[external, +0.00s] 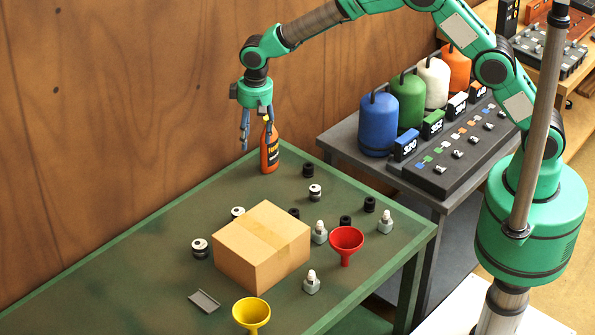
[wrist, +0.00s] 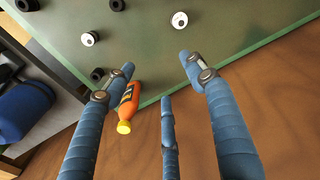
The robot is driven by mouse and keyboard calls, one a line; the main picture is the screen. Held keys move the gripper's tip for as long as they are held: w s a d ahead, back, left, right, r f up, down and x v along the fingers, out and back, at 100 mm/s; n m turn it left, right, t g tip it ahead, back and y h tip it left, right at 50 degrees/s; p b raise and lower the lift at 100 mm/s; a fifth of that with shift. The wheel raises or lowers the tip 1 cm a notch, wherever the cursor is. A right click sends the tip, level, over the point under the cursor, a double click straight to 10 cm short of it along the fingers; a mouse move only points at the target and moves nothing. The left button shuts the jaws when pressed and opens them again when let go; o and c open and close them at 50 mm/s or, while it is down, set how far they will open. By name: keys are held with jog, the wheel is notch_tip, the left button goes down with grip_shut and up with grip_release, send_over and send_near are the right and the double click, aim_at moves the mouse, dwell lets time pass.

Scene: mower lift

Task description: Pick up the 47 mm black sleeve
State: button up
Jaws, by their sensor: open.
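Several small black sleeves lie on the green table. In the external view one black sleeve (external: 308,170) is near the back edge, another (external: 294,213) is partly behind the box, and two more (external: 345,220) (external: 370,204) are near the red funnel. I cannot tell which is 47 mm. In the wrist view a black sleeve (wrist: 97,74) lies left of my gripper (wrist: 157,65), with others (wrist: 27,5) (wrist: 117,5) at the top edge. My gripper, also in the external view (external: 256,132), is open and empty, above the table's back edge beside the orange bottle (external: 269,150).
A cardboard box (external: 262,247) stands mid-table. Around it are white-topped black rings (external: 200,248), grey fittings with white tops (external: 312,283), a red funnel (external: 346,242), a yellow funnel (external: 251,313) and a grey tray (external: 204,300). A wooden wall (external: 120,110) rises behind.

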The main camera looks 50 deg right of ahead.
jog(key=p, duration=0.1)
send_over(238, 211)
notch_tip(238, 211, down, 11)
jog(key=shift+g, duration=0.3)
jog(key=shift+f, duration=4.25)
jog(key=shift+f, duration=0.1)
jog(key=shift+f, duration=2.5)
grip_shut()
